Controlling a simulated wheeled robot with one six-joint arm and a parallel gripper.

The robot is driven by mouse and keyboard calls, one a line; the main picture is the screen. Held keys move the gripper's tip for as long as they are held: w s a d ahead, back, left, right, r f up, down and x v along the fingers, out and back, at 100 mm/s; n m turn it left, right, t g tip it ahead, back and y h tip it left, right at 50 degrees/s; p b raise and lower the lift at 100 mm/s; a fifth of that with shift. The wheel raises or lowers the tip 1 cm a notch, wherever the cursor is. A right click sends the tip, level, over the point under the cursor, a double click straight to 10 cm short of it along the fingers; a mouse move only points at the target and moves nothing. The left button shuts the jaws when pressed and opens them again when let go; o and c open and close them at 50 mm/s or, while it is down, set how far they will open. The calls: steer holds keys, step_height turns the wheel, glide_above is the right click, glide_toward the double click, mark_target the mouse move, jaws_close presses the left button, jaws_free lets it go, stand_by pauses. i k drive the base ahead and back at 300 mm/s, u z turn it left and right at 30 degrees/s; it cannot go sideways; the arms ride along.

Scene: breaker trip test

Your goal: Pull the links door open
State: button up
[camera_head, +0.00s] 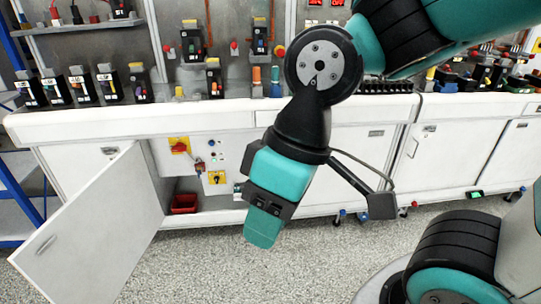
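A white cabinet door (97,238) at the lower left stands wide open, swung out toward me, with a small handle near its outer edge. I cannot read a label that names it as the links door. Other white doors, one below the middle of the bench (357,160) and one at the right (420,158), look shut. My gripper (262,232) hangs in front of the bench, to the right of the open door and apart from it. Its fingertips point down and away from the camera's clear view, so their opening is not visible.
The opened compartment shows a panel with yellow and red switches (179,146) and a red bin (184,204). Breakers (110,84) line the white bench top (150,119). A blue rack (20,190) stands at the far left. Speckled floor (205,270) in front is clear.

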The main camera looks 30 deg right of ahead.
mark_target(371, 144)
steer(key=z, duration=0.55)
steer(key=i, duration=0.9)
steer(key=z, duration=0.8)
